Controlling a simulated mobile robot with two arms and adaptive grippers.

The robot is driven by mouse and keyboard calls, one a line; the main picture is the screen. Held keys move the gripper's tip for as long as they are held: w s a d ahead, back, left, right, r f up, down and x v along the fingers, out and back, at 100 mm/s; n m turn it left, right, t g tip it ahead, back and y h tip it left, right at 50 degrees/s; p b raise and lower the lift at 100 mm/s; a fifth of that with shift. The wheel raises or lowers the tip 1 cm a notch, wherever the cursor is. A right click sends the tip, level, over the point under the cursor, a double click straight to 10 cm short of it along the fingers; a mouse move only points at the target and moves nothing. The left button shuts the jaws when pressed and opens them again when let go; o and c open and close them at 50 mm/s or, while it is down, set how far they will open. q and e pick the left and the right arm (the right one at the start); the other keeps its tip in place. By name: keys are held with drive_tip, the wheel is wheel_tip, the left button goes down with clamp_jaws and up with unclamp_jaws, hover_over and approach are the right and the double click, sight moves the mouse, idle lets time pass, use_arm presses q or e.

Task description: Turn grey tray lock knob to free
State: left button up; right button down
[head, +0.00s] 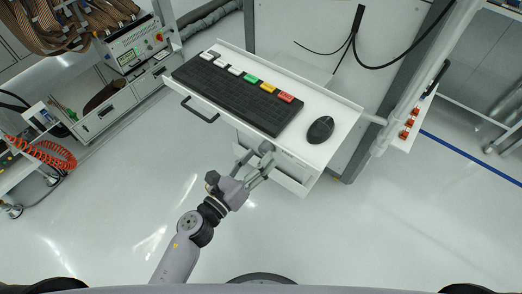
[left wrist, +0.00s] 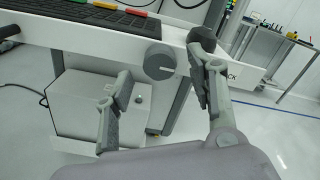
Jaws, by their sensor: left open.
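The grey tray (head: 340,112) is a pale keyboard shelf on the front of a machine; its front edge (left wrist: 90,43) crosses the left wrist view. The lock knob (left wrist: 158,60) is a round grey dial on that edge, with a light pointer line toward the right. In the head view the knob (head: 266,147) shows small at the tray's front edge. My left gripper (head: 256,165) is open in front of it. In the left wrist view one finger of the gripper (left wrist: 161,73) is lower left of the knob and the other is to its right. Contact cannot be told. A label beside the knob is partly hidden.
A black keyboard (head: 232,92) with coloured keys and a black mouse (head: 320,129) lie on the tray. A handle (head: 200,110) sticks out at its left front. A pale box (left wrist: 85,105) is below. The floor in front is clear.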

use_arm(q)
drive_tip(key=shift+x, duration=1)
drive_tip(key=c, duration=1.1)
drive_tip(key=shift+c, duration=0.2)
